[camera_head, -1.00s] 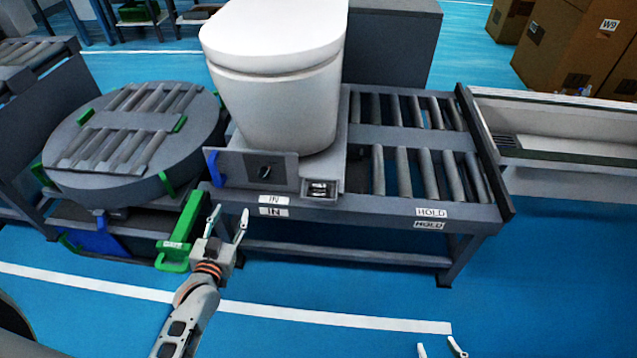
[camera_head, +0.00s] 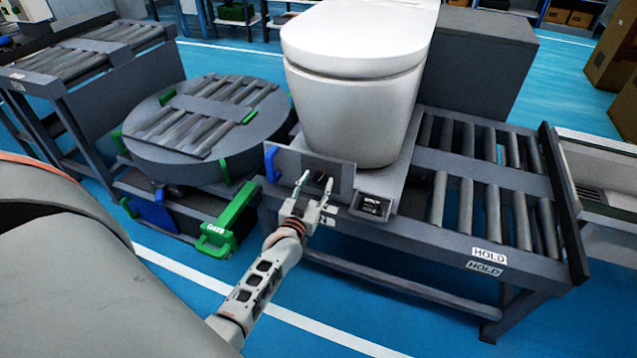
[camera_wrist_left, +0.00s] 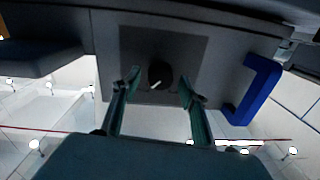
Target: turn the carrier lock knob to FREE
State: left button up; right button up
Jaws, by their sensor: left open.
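The carrier lock knob (camera_wrist_left: 160,75) is a small black dial with a light pointer mark, on a dark panel (camera_wrist_left: 190,55) on the carrier's front. In the wrist view its pointer slants, and no FREE label can be read. In the head view the knob (camera_head: 319,178) shows between the fingers. My left gripper (camera_head: 312,184) is open in front of the panel. In the wrist view the fingers of my left gripper (camera_wrist_left: 158,85) stand on either side of the knob, apart from it. A white toilet (camera_head: 360,90) stands on the carrier. My right gripper is not in view.
A blue handle (camera_head: 271,163) sits at the panel's left end, and a small black box (camera_head: 372,206) is right of the knob. The green handle (camera_head: 230,222) and round turntable (camera_head: 205,125) are left. The roller bench labelled HOLD (camera_head: 489,253) extends right.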

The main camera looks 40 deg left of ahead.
pick_arm(q)
jog(key=shift+w+a, duration=0.1)
jog(key=shift+w, duration=0.1)
jog(key=c, duration=1.1)
